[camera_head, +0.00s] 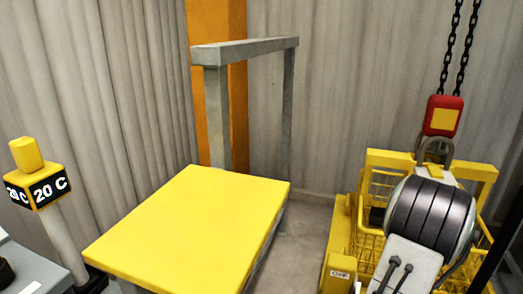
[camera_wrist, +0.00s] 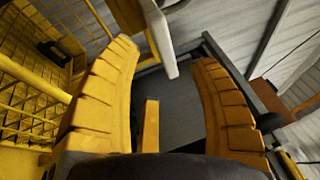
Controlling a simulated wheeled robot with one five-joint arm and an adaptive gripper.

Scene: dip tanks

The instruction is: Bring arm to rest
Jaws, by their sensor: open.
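My gripper (camera_wrist: 165,55) shows in the wrist view with its two ridged orange-yellow fingers spread apart. Part of a pale grey bar and a thin yellow post show between the fingers, and I see nothing clamped there. In the head view my dark, rounded arm link stands at the right, in front of a yellow wire basket (camera_head: 367,243), and the gripper itself cannot be made out. The basket's mesh (camera_wrist: 30,95) also shows left of the fingers in the wrist view.
A red and yellow hoist block (camera_head: 441,116) hangs on chains above the basket; whether its hook holds the basket is unclear. A flat yellow-topped table (camera_head: 190,225) is in the middle, with a grey frame (camera_head: 245,50) behind. A "20 C" post (camera_head: 38,187) stands left.

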